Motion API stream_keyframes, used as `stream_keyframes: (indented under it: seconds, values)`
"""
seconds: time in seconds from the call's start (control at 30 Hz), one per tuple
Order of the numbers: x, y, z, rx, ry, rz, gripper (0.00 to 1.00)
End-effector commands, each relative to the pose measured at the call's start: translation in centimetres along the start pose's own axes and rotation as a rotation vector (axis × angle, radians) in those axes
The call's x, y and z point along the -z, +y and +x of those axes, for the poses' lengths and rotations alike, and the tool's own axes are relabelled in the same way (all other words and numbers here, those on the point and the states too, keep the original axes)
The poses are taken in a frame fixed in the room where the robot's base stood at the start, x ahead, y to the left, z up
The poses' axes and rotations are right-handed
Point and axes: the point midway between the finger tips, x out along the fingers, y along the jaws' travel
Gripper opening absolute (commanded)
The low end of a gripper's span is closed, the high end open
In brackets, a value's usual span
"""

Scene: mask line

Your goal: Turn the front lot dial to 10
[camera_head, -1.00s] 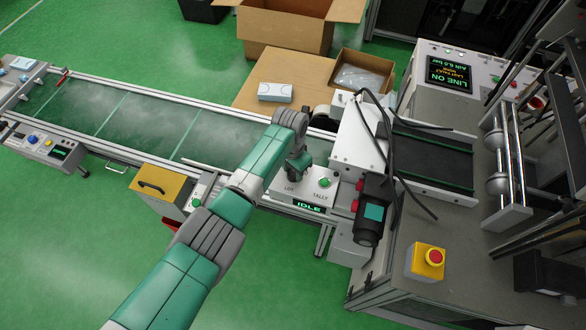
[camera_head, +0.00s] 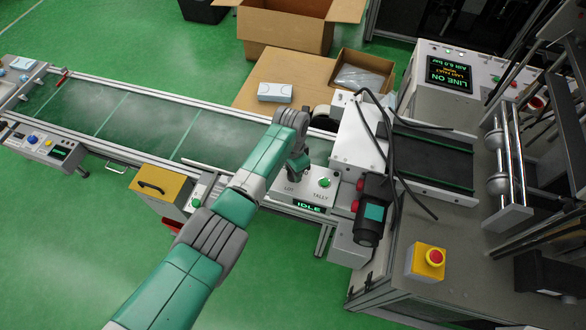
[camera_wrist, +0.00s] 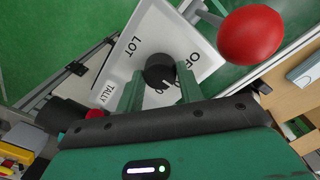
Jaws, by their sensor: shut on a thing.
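The front lot dial (camera_wrist: 159,71) is a round black knob on the pale control panel (camera_wrist: 151,35), seen in the wrist view between my two green fingers. My gripper (camera_wrist: 161,87) is shut on it, one finger on each side. "LOT" is printed left of the dial and "OFF" right of it. White marks near the dial's lower edge are partly hidden, and I cannot tell which setting it points to. In the head view my gripper (camera_head: 297,164) reaches down onto the panel (camera_head: 284,185) and hides the dial.
A red ball-shaped knob (camera_wrist: 252,37) stands close to the right finger in the wrist view. The panel has a green button (camera_head: 324,182) and a display (camera_head: 308,207) reading IDLE. A white machine housing (camera_head: 356,140) with black cables stands just right. The conveyor (camera_head: 150,122) runs left.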

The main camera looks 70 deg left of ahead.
Motion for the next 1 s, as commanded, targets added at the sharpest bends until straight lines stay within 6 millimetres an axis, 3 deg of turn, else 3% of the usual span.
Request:
stream_keyframes:
  seconds: [0.03,0.1,0.13,0.4,0.73,1.0]
  values:
    - [0.0,0.0,0.0,0.000,0.000,0.000,0.42]
    - [0.0,0.0,0.0,0.000,0.000,0.000,0.56]
    - [0.0,0.0,0.0,0.000,0.000,0.000,0.58]
    - [0.0,0.0,-0.3,0.000,0.001,-0.001,0.58]
    - [0.1,0.0,-6.3,0.000,0.002,0.000,0.58]
    - [0.0,0.0,-7.9,0.000,0.000,-0.001,0.58]
